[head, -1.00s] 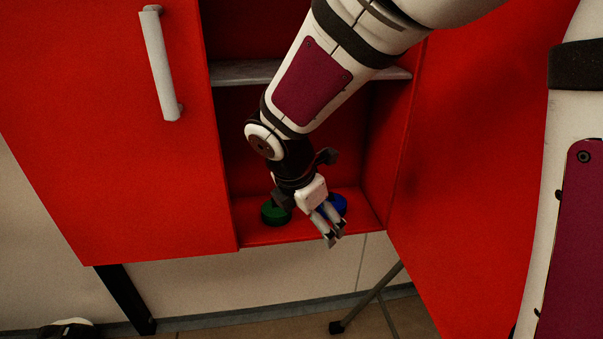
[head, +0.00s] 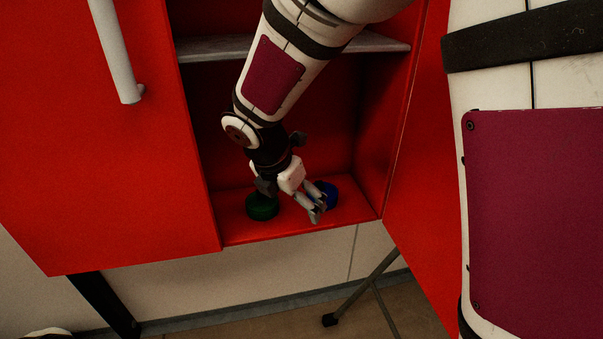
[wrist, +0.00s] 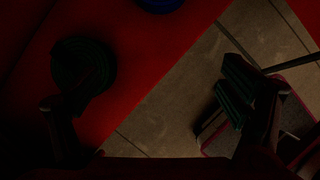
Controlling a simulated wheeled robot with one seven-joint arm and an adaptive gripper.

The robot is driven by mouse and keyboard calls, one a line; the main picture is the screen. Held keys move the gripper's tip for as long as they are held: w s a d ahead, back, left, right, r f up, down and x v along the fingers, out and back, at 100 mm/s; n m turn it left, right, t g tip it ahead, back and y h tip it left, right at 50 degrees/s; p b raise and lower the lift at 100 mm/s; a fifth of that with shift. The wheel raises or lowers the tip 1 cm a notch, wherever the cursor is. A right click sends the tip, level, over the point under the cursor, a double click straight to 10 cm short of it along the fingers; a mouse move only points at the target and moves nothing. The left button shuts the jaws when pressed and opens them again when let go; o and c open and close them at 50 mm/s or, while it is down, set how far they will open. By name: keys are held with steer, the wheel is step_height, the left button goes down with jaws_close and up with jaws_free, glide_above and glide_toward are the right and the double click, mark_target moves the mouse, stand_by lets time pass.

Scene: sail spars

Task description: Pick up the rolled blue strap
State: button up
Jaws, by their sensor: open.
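The rolled blue strap (head: 328,194) sits on the red cabinet floor, partly hidden behind my fingers in the head view. In the wrist view only its lower edge (wrist: 160,4) shows at the top. A rolled green strap (head: 262,207) sits to its left and also shows at the left of the wrist view (wrist: 82,62). My gripper (head: 316,211) is open and empty, in front of the blue strap near the cabinet's front edge. In the wrist view its fingers (wrist: 150,90) are spread wide, with the left one close to or overlapping the green strap.
The red cabinet has a grey shelf (head: 255,47) above and side walls around the opening. A red door with a white handle (head: 117,55) stands at the left. Another red panel (head: 425,225) is at the right. Tiled floor (wrist: 180,100) lies below the front edge.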

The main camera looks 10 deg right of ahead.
steer(key=b, duration=0.2)
glide_above(322, 191)
steer(key=s+a, duration=0.2)
steer(key=shift+a, duration=0.1)
steer(key=b+x, duration=0.1)
steer(key=x, duration=0.2)
steer(key=b+x, duration=0.1)
steer(key=x, duration=0.1)
steer(key=shift+w+d+f+b, duration=0.1)
steer(key=shift+w+d+b, duration=0.15)
steer(key=shift+w+b, duration=0.1)
steer(key=c, duration=1.3)
